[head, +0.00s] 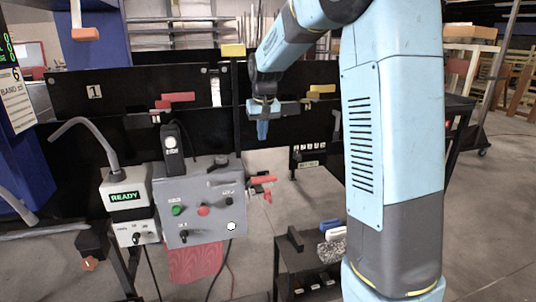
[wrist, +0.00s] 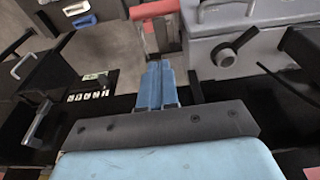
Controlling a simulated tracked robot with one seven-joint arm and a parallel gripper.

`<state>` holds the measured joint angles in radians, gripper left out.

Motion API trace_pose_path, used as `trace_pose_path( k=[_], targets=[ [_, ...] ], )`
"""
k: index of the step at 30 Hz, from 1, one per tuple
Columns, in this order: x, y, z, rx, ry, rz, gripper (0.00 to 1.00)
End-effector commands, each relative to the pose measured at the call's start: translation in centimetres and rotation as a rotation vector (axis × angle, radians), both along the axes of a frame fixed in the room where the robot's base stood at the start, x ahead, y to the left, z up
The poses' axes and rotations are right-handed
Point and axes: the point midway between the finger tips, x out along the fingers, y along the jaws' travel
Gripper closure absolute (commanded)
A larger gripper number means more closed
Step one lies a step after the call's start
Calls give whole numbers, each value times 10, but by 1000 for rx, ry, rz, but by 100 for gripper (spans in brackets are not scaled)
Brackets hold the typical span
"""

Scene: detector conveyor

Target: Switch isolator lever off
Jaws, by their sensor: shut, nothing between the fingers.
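A grey control box (head: 198,200) with knobs and buttons hangs at the front of the black conveyor frame. A red lever (head: 263,180) sticks out from its right side and looks like the isolator lever. In the wrist view a red bar (wrist: 155,9), apparently this lever, lies beyond my fingertips beside the grey box (wrist: 250,40). My gripper (head: 262,131) is above the lever, pointing down, apart from it. Its blue fingers (wrist: 157,85) are shut and empty. The lever's pivot is too small to make out clearly.
A white box (head: 127,205) reading READY, with a bent grey tube, stands left of the control box. Another red handle (head: 177,98) and a yellow handle (head: 321,90) sit on the black frame. A low dark cart (head: 300,262) stands below right.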

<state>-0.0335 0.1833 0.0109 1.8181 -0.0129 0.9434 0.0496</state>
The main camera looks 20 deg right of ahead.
Motion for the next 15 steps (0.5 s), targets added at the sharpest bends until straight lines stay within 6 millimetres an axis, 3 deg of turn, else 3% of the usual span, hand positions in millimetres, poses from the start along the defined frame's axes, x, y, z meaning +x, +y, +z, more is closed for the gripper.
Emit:
trace_pose_path(
  k=[15],
  targets=[
    [15, 0, -82, 0, 4, -1, 100]
  ],
)
